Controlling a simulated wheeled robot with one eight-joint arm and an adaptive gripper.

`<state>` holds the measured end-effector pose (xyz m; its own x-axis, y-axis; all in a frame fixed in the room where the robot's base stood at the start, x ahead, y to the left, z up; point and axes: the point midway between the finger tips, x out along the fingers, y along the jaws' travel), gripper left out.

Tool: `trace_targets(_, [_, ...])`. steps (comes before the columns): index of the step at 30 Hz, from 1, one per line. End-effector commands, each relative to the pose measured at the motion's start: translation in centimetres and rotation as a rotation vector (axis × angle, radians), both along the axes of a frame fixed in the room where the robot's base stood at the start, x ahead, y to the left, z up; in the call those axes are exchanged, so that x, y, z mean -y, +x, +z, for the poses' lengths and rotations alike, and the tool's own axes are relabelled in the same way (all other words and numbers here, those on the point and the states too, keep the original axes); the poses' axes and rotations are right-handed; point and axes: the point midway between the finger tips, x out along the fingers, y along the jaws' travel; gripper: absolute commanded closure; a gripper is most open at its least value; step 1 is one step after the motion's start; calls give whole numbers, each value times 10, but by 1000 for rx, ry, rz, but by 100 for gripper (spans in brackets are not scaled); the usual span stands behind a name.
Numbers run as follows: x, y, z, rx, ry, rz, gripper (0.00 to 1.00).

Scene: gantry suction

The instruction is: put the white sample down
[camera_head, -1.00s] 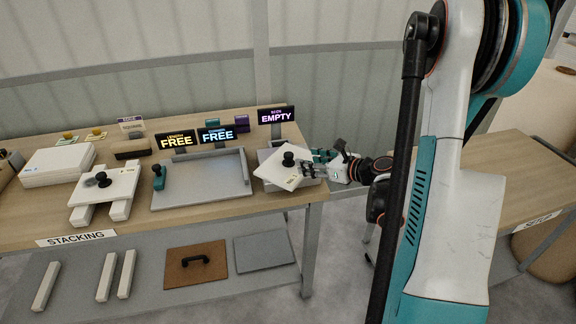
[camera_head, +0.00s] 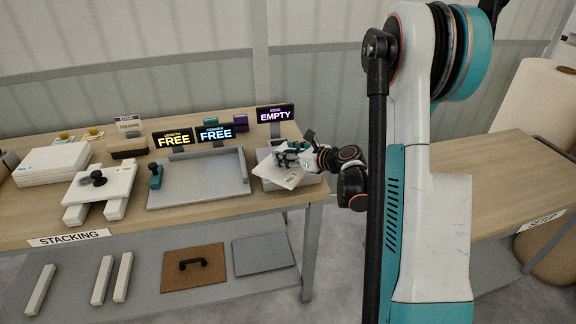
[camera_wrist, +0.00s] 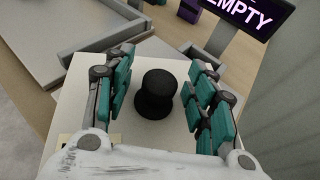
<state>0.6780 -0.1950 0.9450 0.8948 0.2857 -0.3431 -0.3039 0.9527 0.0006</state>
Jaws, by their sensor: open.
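The white sample (camera_head: 283,178) is a pale square plate with a black knob on top. It lies tilted on or just over the grey holder (camera_head: 300,183) below the EMPTY sign, at the right end of the bench. Its black knob (camera_wrist: 156,95) shows in the wrist view, standing between the fingers. My gripper (camera_head: 284,155) is over the plate, with its teal-padded fingers open on both sides of the knob; a gap shows on each side in the wrist view. The fingers hide the knob in the head view. I cannot tell whether the plate rests fully on the holder.
An EMPTY sign (camera_head: 275,114) stands behind the holder. A grey tray (camera_head: 205,190) with a teal handle (camera_head: 155,174) lies to the left, under two FREE signs. Another white plate with a black knob (camera_head: 99,178) sits on white bars farther left.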

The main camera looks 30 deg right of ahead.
Motion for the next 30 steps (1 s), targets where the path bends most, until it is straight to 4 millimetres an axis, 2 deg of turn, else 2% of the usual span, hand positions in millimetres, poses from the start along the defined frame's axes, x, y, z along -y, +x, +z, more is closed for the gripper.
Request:
trace_targets(3, [0,-1,1,0,0,0,51])
trace_targets(9, [0,-1,1,0,0,0,97])
trace_targets(10, [0,-1,1,0,0,0,100])
trace_targets(23, [0,-1,7,0,0,0,100])
trace_targets(26, [0,-1,16,0,0,0,100])
trace_targets(30, [0,-1,39,0,0,0,100])
